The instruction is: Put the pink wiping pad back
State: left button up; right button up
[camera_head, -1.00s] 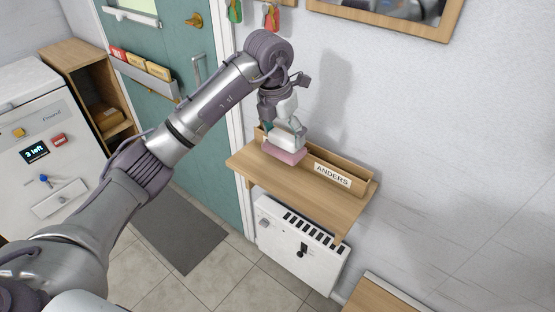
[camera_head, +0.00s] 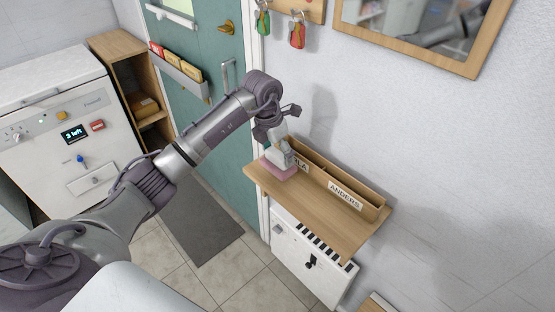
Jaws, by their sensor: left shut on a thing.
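The pink wiping pad (camera_head: 279,171) is at the left end of a small wooden wall shelf (camera_head: 318,209). A white body or handle sits on top of the pad. My left gripper (camera_head: 281,150) reaches down from above and is shut on the wiping pad's white upper part. The pad is on or just above the shelf board; I cannot tell if it touches. My right gripper is not in view.
A wooden tray labelled ANDERS (camera_head: 345,194) runs along the shelf's back, with a second label partly hidden by my gripper. A white heater (camera_head: 312,262) hangs below. A teal door (camera_head: 228,150) stands left, and a white machine (camera_head: 62,130) is farther left.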

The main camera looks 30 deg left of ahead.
aim_at(277, 163)
pick_arm(q)
jog(key=shift+a+f, duration=0.1)
jog(key=shift+f, duration=0.1)
notch_tip(277, 163, down, 3)
jog(key=shift+s+f+p, duration=0.1)
jog(key=shift+f+p, duration=0.05)
jog(key=shift+p, duration=0.65)
jog(key=shift+f, duration=0.15)
jog(key=shift+c, duration=0.6)
jog(key=o, duration=1.2)
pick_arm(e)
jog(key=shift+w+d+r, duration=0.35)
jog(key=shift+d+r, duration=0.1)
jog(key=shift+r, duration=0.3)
pick_arm(q)
jog(key=shift+s+a+r+b, duration=0.3)
jog(key=shift+r+b, duration=0.15)
jog(key=shift+r, duration=1.5)
jog(key=shift+s+a+r+b, duration=0.15)
jog(key=shift+s+r+b, duration=0.25)
jog(key=shift+r, duration=1.6)
jog(key=shift+s+a+r+b, duration=0.25)
jog(key=shift+r+b, duration=0.2)
jog(key=shift+r, duration=1.5)
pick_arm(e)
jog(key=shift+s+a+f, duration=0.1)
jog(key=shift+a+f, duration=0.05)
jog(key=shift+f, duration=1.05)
